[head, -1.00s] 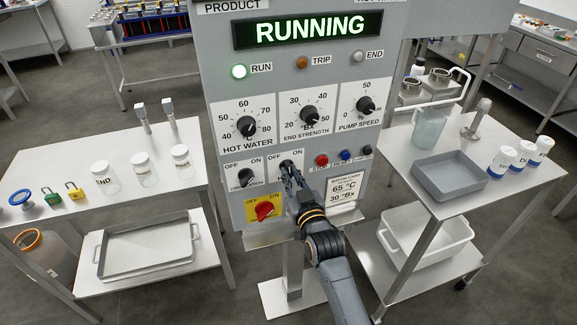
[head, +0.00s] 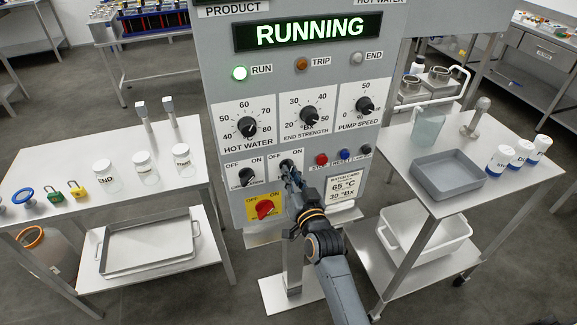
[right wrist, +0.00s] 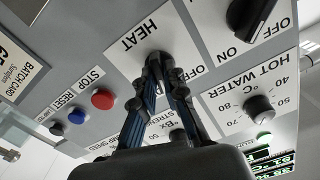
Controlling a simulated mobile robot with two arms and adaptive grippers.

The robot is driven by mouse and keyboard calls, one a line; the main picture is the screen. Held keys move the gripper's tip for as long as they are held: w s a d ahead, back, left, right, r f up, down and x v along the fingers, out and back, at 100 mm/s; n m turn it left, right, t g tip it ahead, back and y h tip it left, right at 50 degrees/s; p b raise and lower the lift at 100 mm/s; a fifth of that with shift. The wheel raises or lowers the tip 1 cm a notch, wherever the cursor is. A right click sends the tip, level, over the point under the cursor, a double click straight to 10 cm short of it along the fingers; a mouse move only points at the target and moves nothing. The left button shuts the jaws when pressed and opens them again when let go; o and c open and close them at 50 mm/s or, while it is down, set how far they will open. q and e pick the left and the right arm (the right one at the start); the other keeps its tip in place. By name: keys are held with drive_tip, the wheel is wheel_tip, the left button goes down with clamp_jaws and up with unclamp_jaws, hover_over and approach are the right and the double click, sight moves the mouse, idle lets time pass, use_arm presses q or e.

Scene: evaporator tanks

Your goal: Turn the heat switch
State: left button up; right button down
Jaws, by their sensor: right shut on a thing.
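The heat switch (head: 287,165) is a dark rotary knob with OFF and ON marked above it, on the grey control panel (head: 222,100). My right gripper (head: 289,174) reaches up to it from below, and its fingers are shut on the knob. In the right wrist view the fingertips of my right gripper (right wrist: 160,60) close together beside the HEAT label (right wrist: 140,28) and hide most of the knob, so its exact angle is unclear. The display (head: 308,31) reads RUNNING, and the green RUN lamp (head: 239,73) is lit. My left gripper is not in view.
A neighbouring black knob (head: 246,177) and a red switch on a yellow plate (head: 264,209) sit left of the gripper. Stop and reset buttons (head: 321,159) lie close on its right. A left table (head: 60,160) holds jars and padlocks; a right cart (head: 440,205) holds a grey tray.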

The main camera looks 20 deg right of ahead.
drive_tip(key=shift+m+p, duration=0.65)
drive_tip(key=shift+m, duration=2.15)
drive_tip(key=c, duration=1.3)
unclamp_jaws()
